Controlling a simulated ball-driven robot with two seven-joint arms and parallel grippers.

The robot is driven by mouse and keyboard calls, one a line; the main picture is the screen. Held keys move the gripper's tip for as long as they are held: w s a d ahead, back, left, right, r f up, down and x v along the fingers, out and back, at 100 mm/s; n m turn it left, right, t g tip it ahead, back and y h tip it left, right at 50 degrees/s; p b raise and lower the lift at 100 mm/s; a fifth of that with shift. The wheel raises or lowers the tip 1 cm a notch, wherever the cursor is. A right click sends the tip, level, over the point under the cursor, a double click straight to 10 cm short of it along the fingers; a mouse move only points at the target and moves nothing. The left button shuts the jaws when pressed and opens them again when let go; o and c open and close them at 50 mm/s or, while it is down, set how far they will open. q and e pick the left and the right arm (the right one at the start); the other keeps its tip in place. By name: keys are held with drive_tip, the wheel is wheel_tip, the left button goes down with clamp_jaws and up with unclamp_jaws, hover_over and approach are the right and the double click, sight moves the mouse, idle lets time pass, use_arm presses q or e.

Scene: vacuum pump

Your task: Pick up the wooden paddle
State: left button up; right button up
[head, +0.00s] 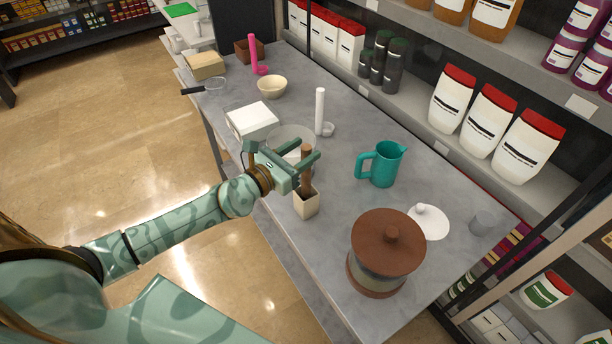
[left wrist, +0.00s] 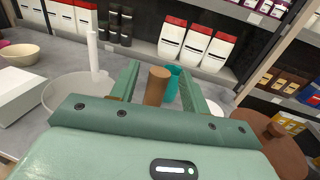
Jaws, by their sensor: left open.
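The wooden paddle (head: 306,158) stands upright in a square cream holder (head: 307,206) near the table's front edge. Only its brown handle shows; its lower part is hidden inside the holder. My left gripper (head: 308,171) is open at the handle, just above the holder. In the left wrist view, the handle (left wrist: 157,86) rises between the two open green fingers (left wrist: 158,82), with a gap visible on either side. My right gripper is in neither view.
A clear glass bowl (head: 291,137) and a white box (head: 251,121) lie just beyond the gripper. A teal jug (head: 382,164) and a brown-lidded pot (head: 388,243) stand to the right. A white cylinder (head: 320,111) stands farther back. Shelves line the table's back.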

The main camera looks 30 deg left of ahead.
use_arm(q)
drive_tip(key=shift+x, duration=0.95)
drive_tip(key=shift+s, duration=0.1)
drive_tip(key=c, duration=0.3)
clamp_jaws()
